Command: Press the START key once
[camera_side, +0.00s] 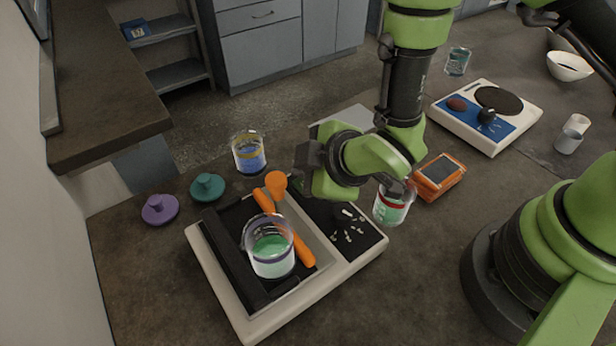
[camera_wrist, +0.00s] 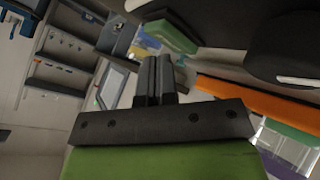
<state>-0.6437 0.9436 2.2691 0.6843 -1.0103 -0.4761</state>
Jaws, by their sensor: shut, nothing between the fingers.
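The shaker (camera_side: 215,265) has a pale base with a black platform. Its black control panel (camera_side: 365,238) at the right end carries several small light keys or marks, too small to read, so I cannot tell which is START. My gripper (camera_side: 304,182) is above the platform's far side, close to the orange knob and left of the panel, apparently not touching the panel. Its fingers (camera_wrist: 155,75) are together and empty in the wrist view. My forearm and wrist hide the far part of the panel in the side view.
A glass jar with green contents (camera_side: 270,252) stands on the platform beside an orange bar (camera_side: 300,245) and orange knob (camera_side: 276,183). A blue-filled beaker (camera_side: 249,155), teal lid (camera_side: 207,187), purple lid (camera_side: 160,209), another green-filled beaker (camera_side: 391,207) and an orange device (camera_side: 438,174) surround the shaker.

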